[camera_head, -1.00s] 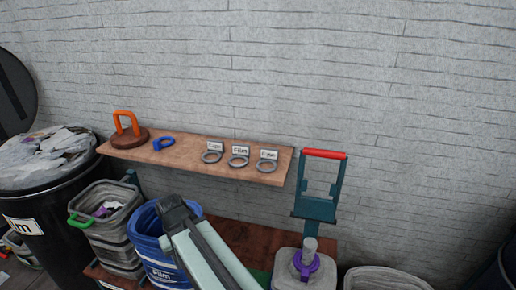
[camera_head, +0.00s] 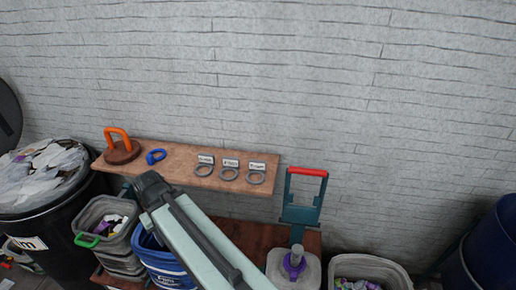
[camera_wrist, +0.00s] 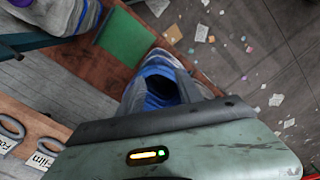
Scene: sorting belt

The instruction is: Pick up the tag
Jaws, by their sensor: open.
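Three grey ring tags with small white labels lie in a row on the wooden shelf: left tag (camera_head: 203,170), middle tag (camera_head: 229,174) and right tag (camera_head: 256,178). The label lettering is blurred in the head view. In the wrist view two of the tags show at the lower left, one labelled "Film" (camera_wrist: 40,160), the other partly cut off (camera_wrist: 8,144). The dark end of my arm, with my gripper (camera_head: 150,184), is in front of and below the shelf, left of the tags. My gripper is open and holds nothing visible. Its fingertips are not clear.
The shelf (camera_head: 178,160) also bears an orange handle on a brown base (camera_head: 120,150) and a blue ring (camera_head: 156,156). Below it stand a blue bin (camera_head: 160,265) and a grey bin (camera_head: 100,218). A red-handled teal frame (camera_head: 300,195) stands right of the shelf.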

